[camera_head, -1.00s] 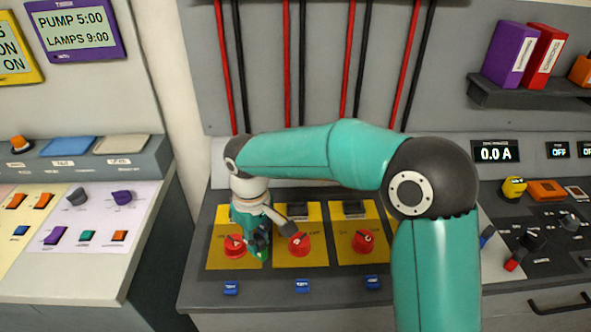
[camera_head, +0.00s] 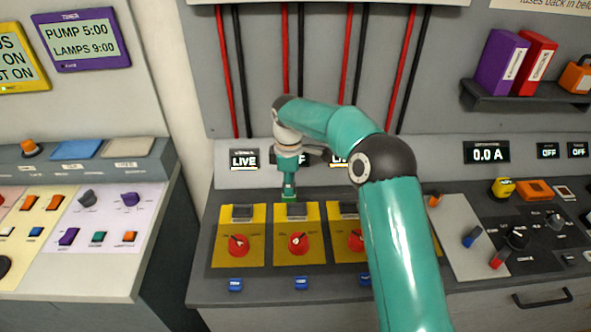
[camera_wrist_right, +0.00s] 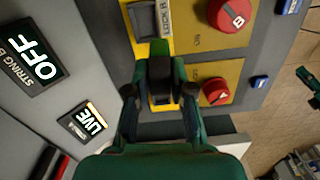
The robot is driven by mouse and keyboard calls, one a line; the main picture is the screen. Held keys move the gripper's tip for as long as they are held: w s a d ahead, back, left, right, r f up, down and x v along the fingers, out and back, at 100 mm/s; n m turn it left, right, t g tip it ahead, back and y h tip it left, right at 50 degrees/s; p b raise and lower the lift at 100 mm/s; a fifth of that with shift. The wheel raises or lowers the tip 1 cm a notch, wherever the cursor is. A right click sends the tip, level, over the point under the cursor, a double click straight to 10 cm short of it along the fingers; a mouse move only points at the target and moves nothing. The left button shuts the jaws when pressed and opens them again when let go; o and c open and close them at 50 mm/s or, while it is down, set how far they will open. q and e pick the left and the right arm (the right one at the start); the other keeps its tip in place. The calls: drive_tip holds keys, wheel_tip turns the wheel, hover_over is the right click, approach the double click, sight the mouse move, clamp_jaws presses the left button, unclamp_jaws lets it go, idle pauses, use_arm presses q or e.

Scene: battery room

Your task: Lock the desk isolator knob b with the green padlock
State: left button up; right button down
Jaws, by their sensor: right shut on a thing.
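Isolator knob b (camera_head: 299,244) is the red knob on the middle yellow plate (camera_head: 316,214). It also shows in the right wrist view, marked B (camera_wrist_right: 228,14). My right gripper (camera_head: 289,194) is above the back edge of that plate, behind the knob. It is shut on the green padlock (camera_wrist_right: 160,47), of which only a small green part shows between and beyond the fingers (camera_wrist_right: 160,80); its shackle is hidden. A "LOCK B" label (camera_wrist_right: 164,18) lies just beyond the padlock. I cannot tell whether the padlock touches the panel. My left gripper is not in view.
Red knob A (camera_head: 237,244) stands on the left yellow plate, and a third red knob (camera_head: 356,240) is partly behind my right arm. The wrist view shows String B's display reading OFF (camera_wrist_right: 42,68) and another reading LIVE (camera_wrist_right: 88,120). Cables hang behind.

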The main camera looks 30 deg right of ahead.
drive_tip(key=shift+n, duration=0.6)
drive_tip(key=d+f+b, duration=0.1)
drive_tip(key=f, duration=0.1)
drive_tip(key=d+f+b, duration=0.1)
drive_tip(key=f+b, duration=0.3)
drive_tip(key=shift+w+d, duration=0.35)
drive_tip(key=shift+d, duration=0.05)
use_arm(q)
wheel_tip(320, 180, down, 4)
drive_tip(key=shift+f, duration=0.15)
use_arm(e)
drive_tip(key=shift+r, duration=0.1)
use_arm(q)
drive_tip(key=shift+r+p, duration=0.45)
drive_tip(key=shift+p, duration=0.05)
use_arm(e)
drive_tip(key=shift+s, duration=0.1)
use_arm(q)
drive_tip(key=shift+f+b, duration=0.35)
drive_tip(key=shift+b, duration=0.05)
use_arm(e)
drive_tip(key=shift+f, duration=0.6)
drive_tip(key=c, duration=1.3)
unclamp_jaws()
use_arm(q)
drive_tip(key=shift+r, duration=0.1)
use_arm(e)
drive_tip(key=shift+r, duration=0.1)
